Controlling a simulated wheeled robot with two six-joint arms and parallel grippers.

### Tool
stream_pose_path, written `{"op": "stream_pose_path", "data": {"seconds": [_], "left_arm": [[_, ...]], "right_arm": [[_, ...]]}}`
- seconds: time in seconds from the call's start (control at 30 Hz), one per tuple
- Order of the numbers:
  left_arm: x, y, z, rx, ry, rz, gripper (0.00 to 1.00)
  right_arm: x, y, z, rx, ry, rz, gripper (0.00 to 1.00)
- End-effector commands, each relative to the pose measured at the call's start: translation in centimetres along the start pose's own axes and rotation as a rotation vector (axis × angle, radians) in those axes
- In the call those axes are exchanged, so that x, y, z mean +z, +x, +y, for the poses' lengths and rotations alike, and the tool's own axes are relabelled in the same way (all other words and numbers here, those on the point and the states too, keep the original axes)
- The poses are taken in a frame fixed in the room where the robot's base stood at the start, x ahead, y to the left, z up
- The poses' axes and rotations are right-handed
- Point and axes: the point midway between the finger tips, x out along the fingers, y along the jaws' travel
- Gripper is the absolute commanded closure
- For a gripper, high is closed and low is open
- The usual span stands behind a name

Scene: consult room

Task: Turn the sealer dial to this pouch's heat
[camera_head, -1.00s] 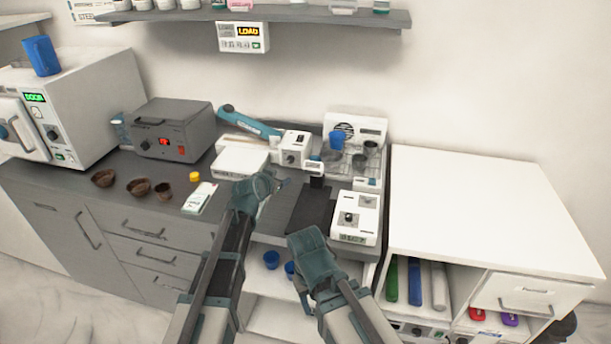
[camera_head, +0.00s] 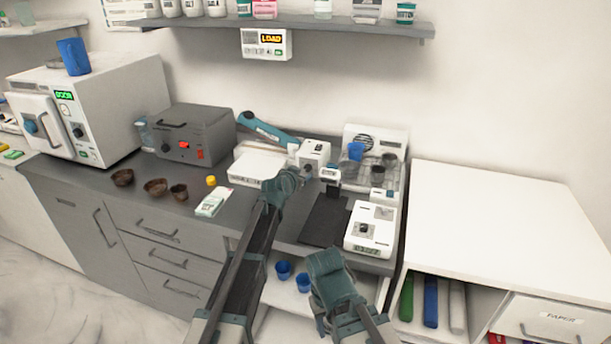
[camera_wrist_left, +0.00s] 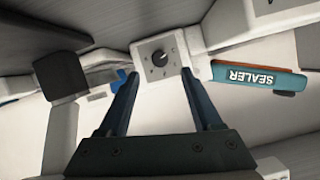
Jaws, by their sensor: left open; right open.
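The sealer has a white base (camera_head: 258,168), a teal lever arm (camera_head: 266,129) and a white box (camera_head: 317,152) with a dark dial. The left wrist view shows the dial (camera_wrist_left: 160,59) as a black knob with a pale pointer toward the upper right and small marks around it, too small to read. The teal arm labelled SEALER (camera_wrist_left: 258,80) lies right of it. My left gripper (camera_wrist_left: 158,88) is open and empty, its fingers framing the dial from in front. My right gripper (camera_head: 325,265) is low, in front of the counter. A small white packet with green print (camera_head: 213,202) lies on the counter; I cannot tell if it is the pouch.
Brown bowls (camera_head: 155,187) sit at the front left. The white cabinet top (camera_head: 490,215) is clear.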

Motion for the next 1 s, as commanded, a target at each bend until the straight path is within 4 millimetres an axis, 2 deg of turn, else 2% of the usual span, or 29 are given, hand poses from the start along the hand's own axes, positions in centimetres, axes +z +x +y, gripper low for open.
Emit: {"op": "stream_pose_path", "data": {"seconds": [0.03,0.1,0.3,0.67,1.0], "left_arm": [[0.2,1.8,0.0,0.000,0.000,0.000,0.34],[0.2,3.3,0.0,0.000,0.000,0.000,0.34],[0.1,6.2,0.0,0.000,0.000,0.000,0.34],[0.0,6.6,0.0,0.000,0.000,0.000,0.34],[0.0,6.6,0.0,0.000,0.000,0.000,0.95]], "right_arm": [[-0.1,0.9,-0.1,0.000,0.000,0.000,0.50],[-0.1,1.4,-0.1,0.000,0.000,0.000,0.50],[-0.1,2.4,-0.2,0.000,0.000,0.000,0.50],[-0.1,2.5,-0.2,0.000,0.000,0.000,0.50],[-0.1,2.5,-0.2,0.000,0.000,0.000,0.50]]}}
